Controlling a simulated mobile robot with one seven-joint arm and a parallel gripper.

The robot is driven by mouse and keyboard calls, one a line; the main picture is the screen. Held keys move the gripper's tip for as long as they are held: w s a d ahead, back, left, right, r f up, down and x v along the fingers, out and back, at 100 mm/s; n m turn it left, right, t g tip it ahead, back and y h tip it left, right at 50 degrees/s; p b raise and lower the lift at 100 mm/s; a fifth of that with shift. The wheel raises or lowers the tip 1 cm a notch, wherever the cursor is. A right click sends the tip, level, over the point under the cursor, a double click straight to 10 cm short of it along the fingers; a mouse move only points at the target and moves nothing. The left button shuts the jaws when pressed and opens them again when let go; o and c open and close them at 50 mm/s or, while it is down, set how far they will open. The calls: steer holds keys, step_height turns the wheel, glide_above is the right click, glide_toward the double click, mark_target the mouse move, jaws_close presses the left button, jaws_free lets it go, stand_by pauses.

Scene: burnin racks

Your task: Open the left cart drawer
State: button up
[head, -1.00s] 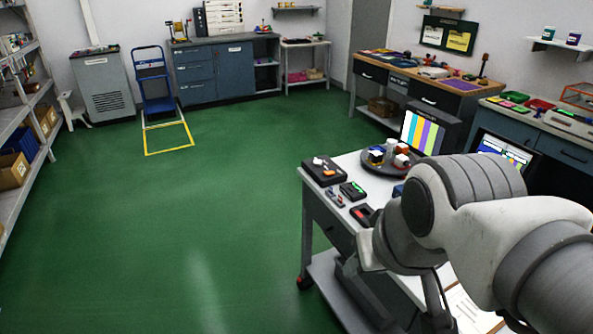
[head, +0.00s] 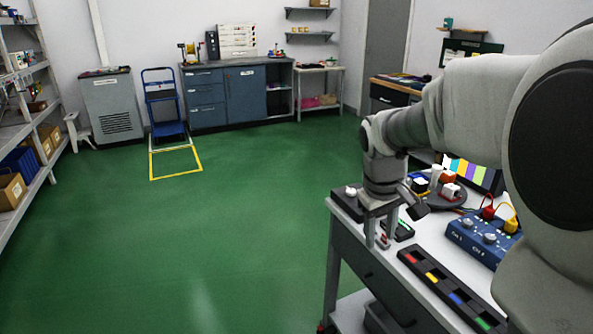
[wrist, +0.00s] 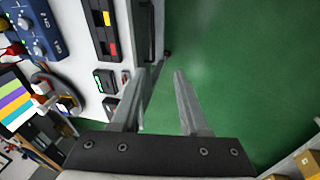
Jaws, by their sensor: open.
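The cart (head: 345,228) has a white top and grey sides, and stands at the lower right of the head view. The drawer (head: 372,283) is in its left-facing side below the top and looks shut; a small dark mark on its front may be a handle. My gripper (head: 380,242) points down at the cart's left edge, near the far corner, with its fingers apart and empty. In the wrist view, the gripper (wrist: 158,80) has the cart's edge and green floor between and beyond its fingers.
On the cart top are a black tray with coloured blocks (head: 440,285), a blue box with knobs (head: 478,240), a small green-lit device (head: 402,229) and a round dark stand (head: 445,198). The green floor (head: 230,240) left of the cart is clear.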

steer(key=n+g+b, duration=0.1)
steer(key=b, duration=0.2)
glide_toward(378, 297)
steer(key=f+b, duration=0.1)
steer(key=f, duration=0.1)
steer(key=d+f+b, duration=0.1)
steer(key=f+b, duration=0.1)
steer(key=f, duration=0.1)
steer(key=f+b, duration=0.1)
steer(key=f, duration=0.1)
steer(key=shift+w+d+f, duration=0.2)
steer(key=shift+w+d, duration=0.15)
jaws_close()
stand_by(0.8)
